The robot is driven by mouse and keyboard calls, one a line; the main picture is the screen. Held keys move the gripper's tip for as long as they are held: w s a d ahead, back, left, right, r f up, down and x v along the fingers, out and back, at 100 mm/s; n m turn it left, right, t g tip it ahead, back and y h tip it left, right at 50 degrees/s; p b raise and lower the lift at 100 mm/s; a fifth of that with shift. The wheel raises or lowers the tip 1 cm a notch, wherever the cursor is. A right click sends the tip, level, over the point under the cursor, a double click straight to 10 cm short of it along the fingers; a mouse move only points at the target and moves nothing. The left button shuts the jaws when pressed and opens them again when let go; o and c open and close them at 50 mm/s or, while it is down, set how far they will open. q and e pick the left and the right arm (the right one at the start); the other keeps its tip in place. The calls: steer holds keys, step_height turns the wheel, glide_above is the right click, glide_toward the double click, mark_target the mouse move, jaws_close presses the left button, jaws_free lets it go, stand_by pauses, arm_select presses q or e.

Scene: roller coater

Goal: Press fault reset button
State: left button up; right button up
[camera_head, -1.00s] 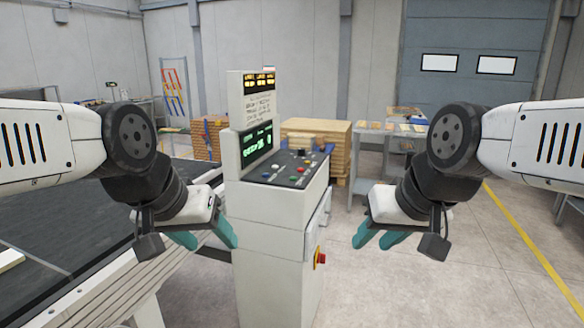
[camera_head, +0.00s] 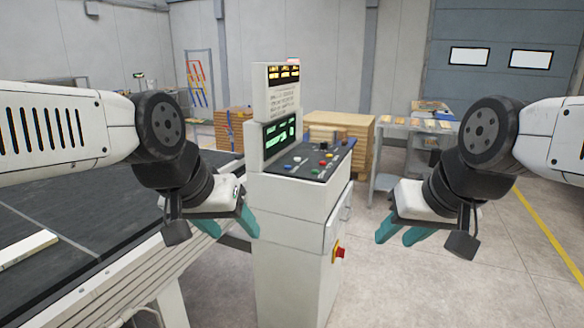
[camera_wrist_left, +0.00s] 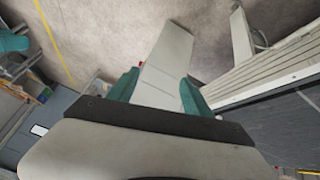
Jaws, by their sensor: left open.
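The control console (camera_head: 290,225) is a white cabinet in the middle of the head view. Its sloped dark panel (camera_head: 318,166) carries several small coloured buttons, among them red, yellow, green, blue and white. Their labels are too small to read, so I cannot tell which is fault reset. My left gripper (camera_head: 232,226) is open and empty, left of the cabinet and below panel height. In the left wrist view its teal fingers (camera_wrist_left: 160,90) stand apart with the white cabinet behind them. My right gripper (camera_head: 400,238) is empty, right of the cabinet, its two teal fingers apart.
A conveyor with a dark belt (camera_head: 60,225) fills the left side. A red emergency knob on yellow (camera_head: 339,253) sticks out of the cabinet's right side. Stacked wood (camera_head: 340,128) and a grey table (camera_head: 405,130) stand behind. The floor at the right is clear.

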arm_select(q)
jaws_close()
stand_by(1.5)
